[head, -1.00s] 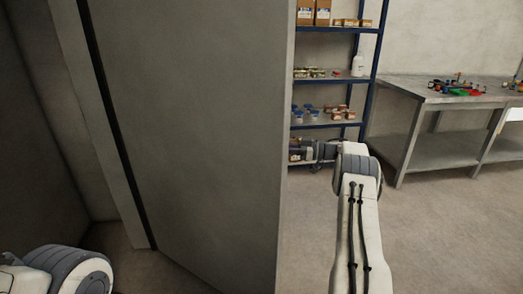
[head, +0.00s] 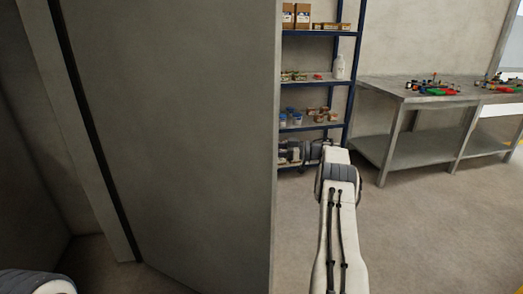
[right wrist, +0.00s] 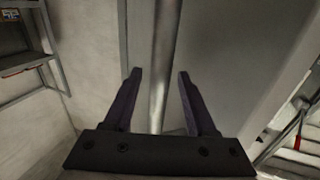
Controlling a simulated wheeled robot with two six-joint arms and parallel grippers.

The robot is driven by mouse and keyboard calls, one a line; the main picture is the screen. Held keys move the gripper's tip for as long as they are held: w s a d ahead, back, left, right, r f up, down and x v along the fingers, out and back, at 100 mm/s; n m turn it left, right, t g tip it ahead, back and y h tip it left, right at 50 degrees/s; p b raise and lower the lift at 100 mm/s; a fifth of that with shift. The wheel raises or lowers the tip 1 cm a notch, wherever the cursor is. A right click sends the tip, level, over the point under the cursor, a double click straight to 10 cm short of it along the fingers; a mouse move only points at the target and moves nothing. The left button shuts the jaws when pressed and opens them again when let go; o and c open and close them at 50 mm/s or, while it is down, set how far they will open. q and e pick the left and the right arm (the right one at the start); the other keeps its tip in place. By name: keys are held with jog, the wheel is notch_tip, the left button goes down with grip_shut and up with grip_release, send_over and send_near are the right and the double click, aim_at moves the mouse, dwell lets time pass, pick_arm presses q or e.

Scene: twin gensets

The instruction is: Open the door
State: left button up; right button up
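The door (head: 175,140) is a large plain grey panel filling the left and middle of the head view. It stands open at an angle, with the room visible past its right edge. My right arm reaches forward past that edge, and the door hides its gripper there. In the right wrist view my right gripper (right wrist: 159,72) is open, with its two dark fingers either side of a vertical metal bar handle (right wrist: 164,55). Gaps show between the bar and both fingers. Only a rounded part of my left arm shows at the lower left; its gripper is out of view.
A blue-framed shelf (head: 352,72) with boxes and a white bottle stands beyond the door. A grey workbench (head: 385,92) with small coloured items stands to its right. The floor (head: 430,225) at the right is clear. A dark frame strip runs along the door's left side.

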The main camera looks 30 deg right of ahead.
jog(key=s+d+r+b, duration=0.1)
jog(key=s+d+r, duration=0.5)
jog(key=s+r, duration=0.4)
jog(key=shift+r, duration=0.5)
jog(key=shift+s, duration=0.1)
